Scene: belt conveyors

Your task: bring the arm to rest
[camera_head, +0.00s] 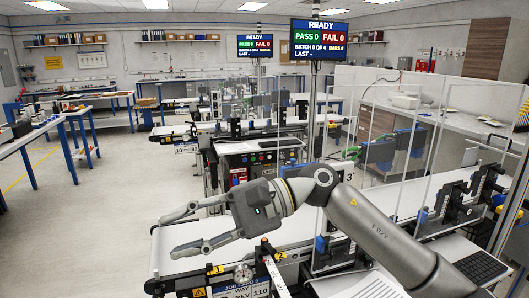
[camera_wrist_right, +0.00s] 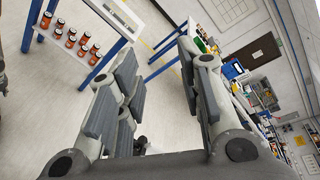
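My right gripper (camera_head: 176,233) reaches in from the right in the head view, over the near end of the white-topped belt conveyor (camera_head: 290,228). Its two fingers are spread apart and point left, with nothing between them. In the right wrist view the same gripper (camera_wrist_right: 158,72) also shows spread, empty fingers, with floor behind the gap. My right arm (camera_head: 375,232) stretches across the conveyor from the lower right. My left gripper is in neither view.
Clear panels (camera_head: 408,165) stand along the conveyor on the right. A status screen on a pole (camera_head: 318,40) reads READY. A laptop keyboard (camera_head: 480,266) lies at lower right. Open floor lies left.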

